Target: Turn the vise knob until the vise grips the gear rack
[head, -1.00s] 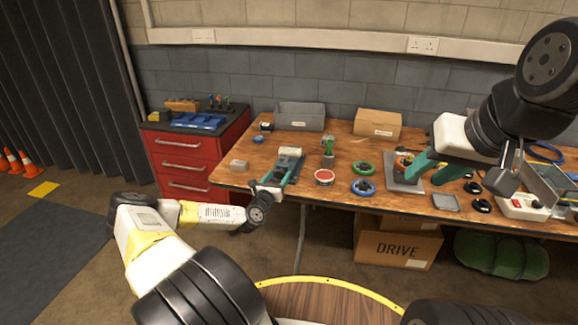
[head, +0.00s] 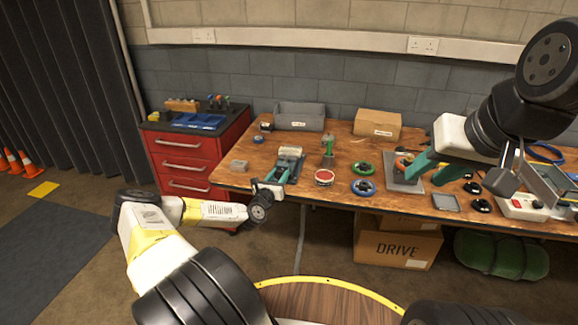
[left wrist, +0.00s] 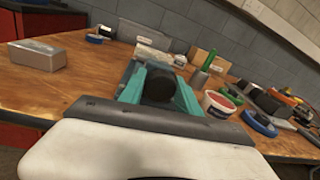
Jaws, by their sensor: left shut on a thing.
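The vise (head: 291,160) stands near the front left of the workbench, with a pale block at its top. That block also shows in the left wrist view (left wrist: 152,52); I cannot tell if it is the gear rack. My left gripper (head: 278,178) is at the vise's near end. In the left wrist view, its teal fingers (left wrist: 158,92) are shut around the dark round vise knob (left wrist: 158,86). The jaw gap is hidden. My right gripper (head: 435,170) is open and empty, its teal fingers apart above the right half of the bench.
A grey metal block (head: 239,165) lies left of the vise. A grey bin (head: 299,118) and a cardboard box (head: 377,123) are behind.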

